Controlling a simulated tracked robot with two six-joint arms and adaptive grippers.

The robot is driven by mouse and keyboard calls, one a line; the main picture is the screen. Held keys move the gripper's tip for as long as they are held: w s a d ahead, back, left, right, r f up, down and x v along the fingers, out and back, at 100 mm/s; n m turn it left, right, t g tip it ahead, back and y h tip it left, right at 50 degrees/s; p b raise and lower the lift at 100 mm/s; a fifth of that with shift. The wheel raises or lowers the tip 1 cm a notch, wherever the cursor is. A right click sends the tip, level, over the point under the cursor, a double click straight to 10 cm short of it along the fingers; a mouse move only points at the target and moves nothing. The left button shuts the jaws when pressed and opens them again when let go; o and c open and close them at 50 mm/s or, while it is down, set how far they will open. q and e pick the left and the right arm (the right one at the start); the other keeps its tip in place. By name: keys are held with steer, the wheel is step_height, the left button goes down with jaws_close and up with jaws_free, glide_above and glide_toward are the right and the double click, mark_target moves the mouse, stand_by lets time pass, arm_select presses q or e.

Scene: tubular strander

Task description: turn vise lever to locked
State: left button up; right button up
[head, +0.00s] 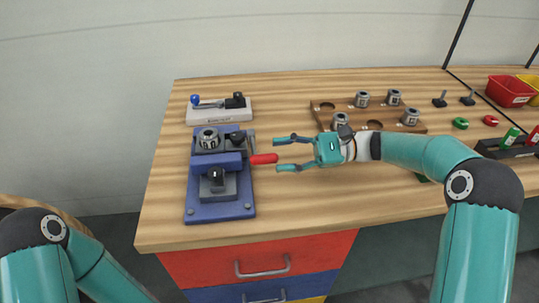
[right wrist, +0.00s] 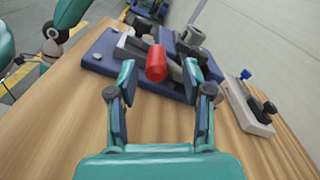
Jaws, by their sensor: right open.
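A blue vise (head: 219,190) stands on the left part of the wooden bench, and it also shows in the right wrist view (right wrist: 108,52). Its lever ends in a red handle (head: 264,159) that points right, toward my right gripper. My right gripper (head: 280,154) is open, its two fingers apart and level with the handle. In the right wrist view the red handle (right wrist: 156,63) appears between and just beyond the fingertips; whether they touch it I cannot tell. My left arm shows at the lower left of the head view, but its gripper is out of view.
A grey block with a blue-knobbed lever (head: 221,115) sits behind the vise. A wooden rack (head: 324,106) with several metal collets is at the back middle. Red (head: 508,92) and yellow bins stand far right. The bench front is clear.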

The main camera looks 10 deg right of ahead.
steer(key=d, duration=0.7)
steer(key=shift+d, duration=0.35)
